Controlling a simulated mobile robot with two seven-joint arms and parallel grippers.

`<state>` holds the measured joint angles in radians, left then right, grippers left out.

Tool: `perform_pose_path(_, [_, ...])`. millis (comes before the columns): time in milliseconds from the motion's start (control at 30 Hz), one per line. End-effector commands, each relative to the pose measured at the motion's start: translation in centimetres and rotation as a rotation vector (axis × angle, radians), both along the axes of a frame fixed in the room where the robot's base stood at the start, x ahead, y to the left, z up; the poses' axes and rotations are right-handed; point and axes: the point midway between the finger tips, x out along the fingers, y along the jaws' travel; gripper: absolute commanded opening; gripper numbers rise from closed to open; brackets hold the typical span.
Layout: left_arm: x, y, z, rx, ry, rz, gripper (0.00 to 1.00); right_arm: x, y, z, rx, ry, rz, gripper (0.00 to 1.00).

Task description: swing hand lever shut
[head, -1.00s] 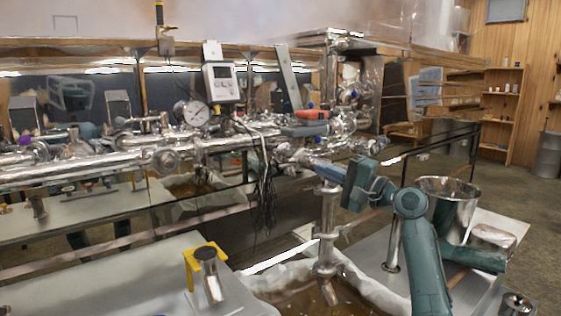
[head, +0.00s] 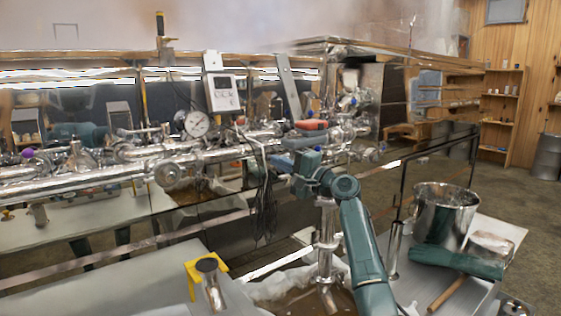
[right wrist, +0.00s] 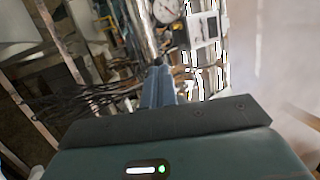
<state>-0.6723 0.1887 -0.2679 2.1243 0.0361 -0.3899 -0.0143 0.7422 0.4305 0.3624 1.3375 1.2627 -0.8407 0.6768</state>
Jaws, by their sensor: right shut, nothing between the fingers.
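A red-handled lever (head: 311,125) sits on the metal pipework, with a blue-grey handle (head: 303,138) just below it. I cannot tell for sure which one is the hand lever. My right gripper (head: 279,161) is just below and left of these handles, in front of the pipes. Its blue fingers also show in the right wrist view (right wrist: 160,72), closed together with nothing held. They point toward the pipes, and I cannot tell whether they touch anything. My left gripper is not in view.
A round gauge (head: 196,124) and a grey display box (head: 222,92) stand on the pipework left of the gripper. Dark cables (head: 264,195) hang close beside the fingers. A metal bucket (head: 442,215) stands on the right, and a yellow bracket (head: 191,275) at front left.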

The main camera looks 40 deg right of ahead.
Motion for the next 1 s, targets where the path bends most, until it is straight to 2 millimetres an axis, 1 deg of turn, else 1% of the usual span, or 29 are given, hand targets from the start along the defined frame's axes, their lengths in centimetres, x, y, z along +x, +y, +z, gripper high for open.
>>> perform_pose_path(267, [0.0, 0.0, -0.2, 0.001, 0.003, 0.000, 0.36, 0.0, 0.0, 0.0, 0.000, 0.000, 0.000, 0.00])
perform_pose_path(367, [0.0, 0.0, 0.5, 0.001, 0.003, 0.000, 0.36, 0.3, 0.2, 0.2, 0.001, 0.002, -0.015, 0.00])
perform_pose_path(433, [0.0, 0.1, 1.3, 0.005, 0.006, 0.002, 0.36, 0.7, 0.5, 0.4, 0.003, 0.006, -0.049, 0.00])
perform_pose_path(533, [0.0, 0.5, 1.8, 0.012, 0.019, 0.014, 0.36, 1.3, 0.9, 0.5, 0.004, 0.004, -0.111, 0.00])
perform_pose_path(567, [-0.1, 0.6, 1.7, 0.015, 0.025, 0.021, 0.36, 1.6, 1.0, 0.4, 0.003, 0.003, -0.126, 0.00])
perform_pose_path(633, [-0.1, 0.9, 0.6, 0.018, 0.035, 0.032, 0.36, 2.4, 1.3, 0.0, 0.002, -0.001, -0.142, 0.00])
perform_pose_path(700, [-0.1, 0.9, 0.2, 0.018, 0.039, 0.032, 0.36, 2.8, 1.4, -0.1, 0.001, -0.001, -0.141, 0.00])
perform_pose_path(1000, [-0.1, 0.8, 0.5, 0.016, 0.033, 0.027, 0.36, 2.9, 1.5, -0.1, 0.000, 0.001, -0.140, 0.00])
